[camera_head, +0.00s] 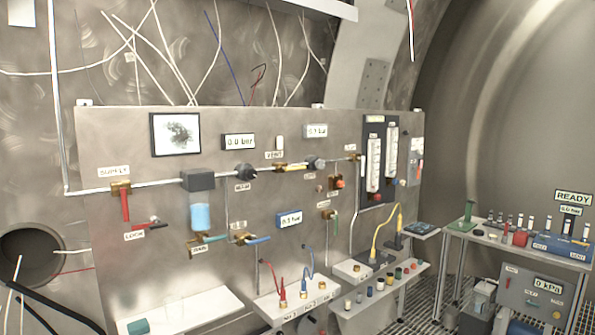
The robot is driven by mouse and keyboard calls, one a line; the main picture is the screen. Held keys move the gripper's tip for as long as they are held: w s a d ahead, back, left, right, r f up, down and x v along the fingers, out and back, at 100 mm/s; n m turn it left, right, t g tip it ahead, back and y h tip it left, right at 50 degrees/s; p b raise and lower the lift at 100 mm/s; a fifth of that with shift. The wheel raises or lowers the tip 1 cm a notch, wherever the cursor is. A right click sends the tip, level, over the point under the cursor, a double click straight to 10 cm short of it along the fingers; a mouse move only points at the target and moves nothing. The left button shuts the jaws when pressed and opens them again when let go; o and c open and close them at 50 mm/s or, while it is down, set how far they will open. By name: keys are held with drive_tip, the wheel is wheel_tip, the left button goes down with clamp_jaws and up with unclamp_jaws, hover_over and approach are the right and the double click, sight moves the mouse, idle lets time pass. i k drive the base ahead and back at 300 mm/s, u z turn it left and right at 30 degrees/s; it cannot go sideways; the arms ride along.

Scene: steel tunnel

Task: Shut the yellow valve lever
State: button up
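A valve with a yellow lever (293,167) sits on the steel panel (120,250), on the pipe that runs across it. The lever is small in this view and seems to lie roughly along the pipe, to the right of its brass body (279,168). A label that seems to read VENT (274,155) is just above it. My gripper is not in view, so I cannot tell its state or how far it is from the lever.
A red lever (125,205) hangs at left; a teal lever (214,239) and a blue lever (258,240) are lower down. Shelves (290,302) with plugs and cables jut out below. A bench (482,238) stands at right.

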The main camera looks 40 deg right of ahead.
sight(294, 168)
drive_tip(key=k, duration=0.65)
drive_tip(key=z, duration=0.25)
drive_tip(key=i, duration=0.25)
drive_tip(key=z, duration=0.85)
drive_tip(key=i, duration=1.4)
drive_tip(key=u, duration=0.5)
drive_tip(key=i, duration=0.75)
drive_tip(key=u, duration=0.55)
